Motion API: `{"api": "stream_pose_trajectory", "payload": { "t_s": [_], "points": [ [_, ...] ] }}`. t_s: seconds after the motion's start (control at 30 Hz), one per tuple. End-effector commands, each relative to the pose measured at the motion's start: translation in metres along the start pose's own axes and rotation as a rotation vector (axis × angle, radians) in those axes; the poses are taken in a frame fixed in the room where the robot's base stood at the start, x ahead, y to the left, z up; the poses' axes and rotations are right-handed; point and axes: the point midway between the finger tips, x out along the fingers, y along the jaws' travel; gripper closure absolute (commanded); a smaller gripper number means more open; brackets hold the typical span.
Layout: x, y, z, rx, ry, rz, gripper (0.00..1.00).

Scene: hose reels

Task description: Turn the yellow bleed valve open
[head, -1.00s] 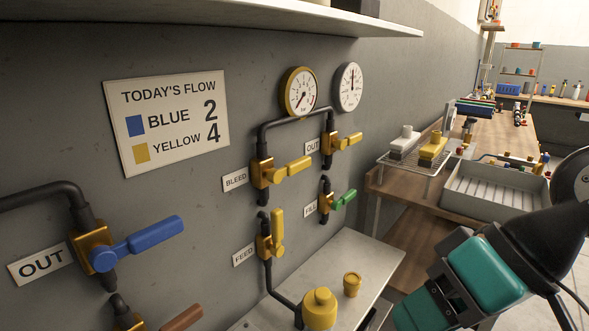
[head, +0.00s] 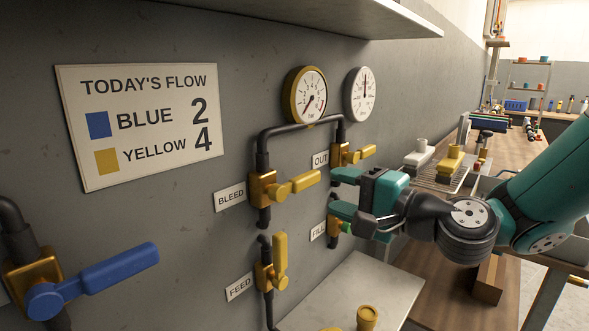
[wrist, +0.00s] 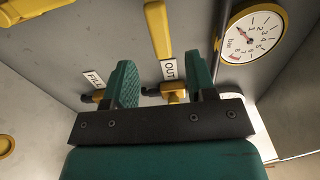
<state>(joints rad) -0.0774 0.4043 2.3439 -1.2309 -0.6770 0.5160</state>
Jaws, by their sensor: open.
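The yellow bleed valve's lever (head: 302,182) sticks out to the right from its brass body (head: 262,187), across the upright pipe and beside the BLEED label (head: 230,198). My gripper (head: 338,190) is open and empty, just right of the lever's free end, with one finger above the other and a gap between them. In the wrist view a yellow lever (wrist: 157,28), which looks like the bleed one, lies ahead of and between the fingers (wrist: 162,75). I see no contact with it.
The OUT valve (head: 352,153) and the FILL valve, partly hidden, sit close around my gripper. The yellow FEED lever (head: 280,255) points up below. A yellow-rimmed gauge (head: 305,95) and white gauge (head: 361,95) hang above. A blue lever (head: 95,282) is at lower left.

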Motion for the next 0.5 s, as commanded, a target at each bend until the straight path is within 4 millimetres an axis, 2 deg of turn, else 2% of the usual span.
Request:
{"api": "stream_pose_trajectory", "payload": {
  "t_s": [0.1, 0.3, 0.5],
  "points": [
    [0.029, -0.005, 0.002, -0.001, -0.007, 0.001, 0.49],
    [0.069, -0.003, 0.004, -0.001, -0.008, 0.0, 0.49],
    [0.092, -0.002, 0.003, -0.001, -0.006, 0.0, 0.49]
  ]
}}
